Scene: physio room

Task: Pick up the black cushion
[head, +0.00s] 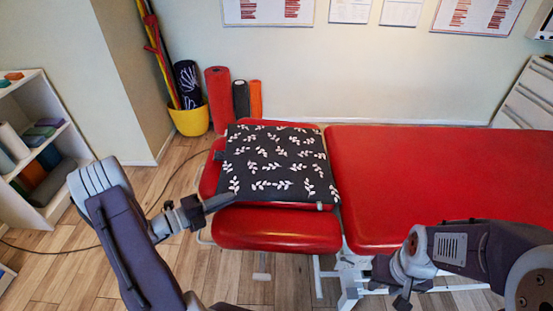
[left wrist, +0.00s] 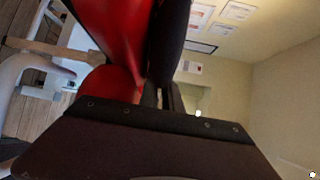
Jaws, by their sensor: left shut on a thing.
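The black cushion (head: 275,165) with white leaf sprigs lies flat on the head end of a red treatment table (head: 430,180). My left gripper (head: 222,202) is at the cushion's near left corner and is shut on its edge. In the left wrist view the dark cushion (left wrist: 168,45) rises from between the fingers (left wrist: 160,97), beside the red padding. The fingertips are partly hidden by my wrist housing there. My right gripper (head: 403,300) hangs low in front of the table, well apart from the cushion; its fingers are too unclear to judge.
A yellow bucket (head: 189,121) with rolled items stands behind the table at the left, next to red, dark and orange rolls (head: 217,98). A white shelf (head: 35,150) stands at the far left. A white drawer unit (head: 528,95) is at the right. The table's right part is bare.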

